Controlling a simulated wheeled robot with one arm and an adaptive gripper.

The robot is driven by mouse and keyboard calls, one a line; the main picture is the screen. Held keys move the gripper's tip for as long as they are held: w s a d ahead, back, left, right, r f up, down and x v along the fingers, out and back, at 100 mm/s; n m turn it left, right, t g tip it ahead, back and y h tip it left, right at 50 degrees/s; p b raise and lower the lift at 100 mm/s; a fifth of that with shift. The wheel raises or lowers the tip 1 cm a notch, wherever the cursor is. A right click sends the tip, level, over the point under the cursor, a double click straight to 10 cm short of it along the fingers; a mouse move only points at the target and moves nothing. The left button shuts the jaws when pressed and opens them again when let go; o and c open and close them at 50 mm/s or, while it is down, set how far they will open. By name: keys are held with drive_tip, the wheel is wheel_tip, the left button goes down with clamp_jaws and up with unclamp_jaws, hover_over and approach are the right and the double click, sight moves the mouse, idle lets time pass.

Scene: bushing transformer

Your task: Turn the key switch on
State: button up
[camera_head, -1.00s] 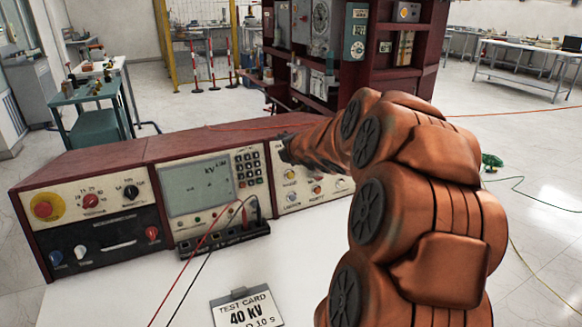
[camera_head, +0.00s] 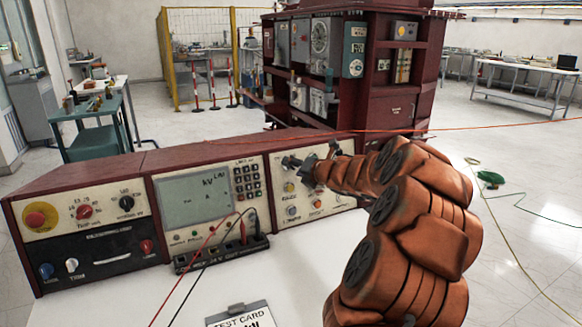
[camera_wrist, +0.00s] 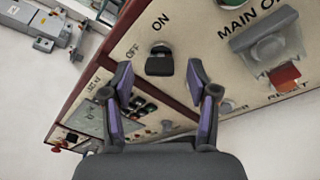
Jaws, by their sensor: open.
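The key switch (camera_wrist: 160,62) shows in the wrist view as a black key head below a round silver collar. The word OFF is printed to its left and ON above it. My gripper (camera_wrist: 160,76) is open, with one finger to each side of the key in the picture and nothing visibly held. I cannot tell whether the fingertips are level with the key in depth. In the head view my gripper (camera_head: 308,160) is in front of the upper part of the right-hand control panel (camera_head: 275,222), and the key switch cannot be made out there.
In the head view a display (camera_head: 194,201), knobs and a socket block (camera_head: 222,253) with red and black leads are to the left. A test card (camera_head: 240,316) lies on the white tabletop.

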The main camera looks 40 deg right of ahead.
drive_tip(key=shift+x, duration=1.25)
drive_tip(key=shift+c, duration=0.4)
clamp_jaws()
